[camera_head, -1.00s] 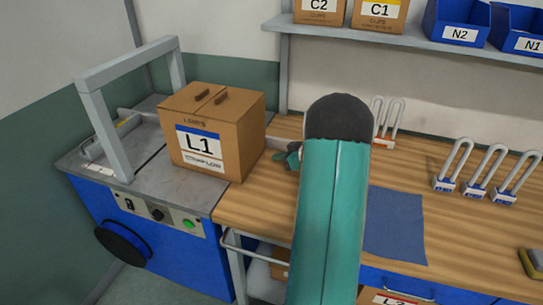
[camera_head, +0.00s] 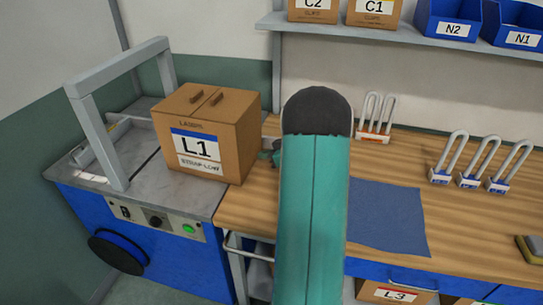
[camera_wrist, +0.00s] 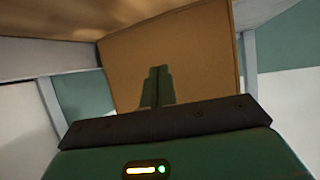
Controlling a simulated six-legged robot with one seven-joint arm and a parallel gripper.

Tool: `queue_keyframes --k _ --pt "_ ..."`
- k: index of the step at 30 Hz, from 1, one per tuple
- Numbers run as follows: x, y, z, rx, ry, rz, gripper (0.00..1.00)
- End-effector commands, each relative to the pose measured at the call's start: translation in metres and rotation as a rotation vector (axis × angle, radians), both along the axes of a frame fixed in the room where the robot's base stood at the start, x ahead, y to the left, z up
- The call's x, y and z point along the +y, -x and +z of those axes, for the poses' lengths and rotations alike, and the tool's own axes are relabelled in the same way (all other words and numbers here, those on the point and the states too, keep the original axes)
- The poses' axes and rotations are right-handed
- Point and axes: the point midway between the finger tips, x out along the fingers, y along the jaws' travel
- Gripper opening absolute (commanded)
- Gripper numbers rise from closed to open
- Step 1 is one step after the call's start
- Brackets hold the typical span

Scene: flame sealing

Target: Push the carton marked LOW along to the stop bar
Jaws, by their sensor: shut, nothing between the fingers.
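A brown carton (camera_head: 205,138) labelled L1, with small print that seems to end in LOW, stands upright at the right part of the grey machine top (camera_head: 186,203), by the seam with the wooden bench. A low grey bar (camera_head: 101,145) lies at the machine's far left, beyond the arch; it may be the stop bar. My gripper (camera_head: 268,155) is at the carton's right side, mostly hidden behind my arm. In the wrist view its closed fingers (camera_wrist: 157,88) point at the carton's brown face (camera_wrist: 195,60). I cannot tell whether they touch it.
A grey arch (camera_head: 120,110) spans the machine left of the carton. Several padlocks (camera_head: 468,165) and a blue mat (camera_head: 388,218) lie on the bench (camera_head: 480,240). A shelf (camera_head: 390,38) with cartons and blue bins runs above.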

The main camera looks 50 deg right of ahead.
Motion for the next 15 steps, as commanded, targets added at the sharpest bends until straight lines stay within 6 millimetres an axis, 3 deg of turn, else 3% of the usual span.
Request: queue_keyframes --k 15 --pt "0.0040 -0.0076 -0.0001 0.000 0.000 0.002 0.00"
